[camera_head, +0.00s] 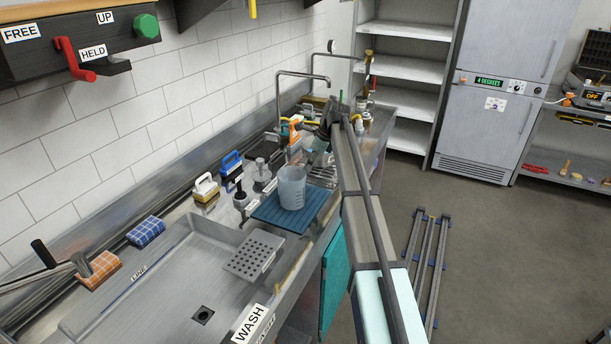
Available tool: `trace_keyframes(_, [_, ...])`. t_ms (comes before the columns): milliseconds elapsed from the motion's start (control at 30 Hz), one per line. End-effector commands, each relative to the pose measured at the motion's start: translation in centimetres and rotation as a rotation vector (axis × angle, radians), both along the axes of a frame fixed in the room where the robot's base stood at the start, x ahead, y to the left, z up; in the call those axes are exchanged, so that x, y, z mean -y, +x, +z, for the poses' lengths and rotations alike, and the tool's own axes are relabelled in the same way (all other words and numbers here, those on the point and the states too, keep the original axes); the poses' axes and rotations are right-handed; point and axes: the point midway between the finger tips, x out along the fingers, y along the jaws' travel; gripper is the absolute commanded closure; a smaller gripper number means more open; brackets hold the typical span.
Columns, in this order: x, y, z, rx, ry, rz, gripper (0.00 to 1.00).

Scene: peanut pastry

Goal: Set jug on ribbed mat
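My arm reaches in from the lower right, passing to the right of the jug. My gripper (322,132) is small and dark at the arm's far end, beyond the jug and apart from it, near the far sink. Its fingers are too small and overlapped by clutter to tell whether they are open or shut.
A perforated metal plate (254,254) lies in front of the mat, beside a wide sink basin (165,290). Brushes (230,168) and folded cloths (146,232) line the wall side. Taps (279,100) rise behind. A teal cloth (333,277) hangs at the counter's front.

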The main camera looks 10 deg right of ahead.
Motion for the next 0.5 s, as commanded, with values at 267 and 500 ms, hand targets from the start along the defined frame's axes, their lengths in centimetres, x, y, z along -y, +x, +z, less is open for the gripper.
trace_keyframes(267, [1.7,-0.7,4.1,0.001,0.0,0.0,0.62])
trace_keyframes(500, [2.1,-1.0,5.4,0.0,0.0,0.0,0.62])
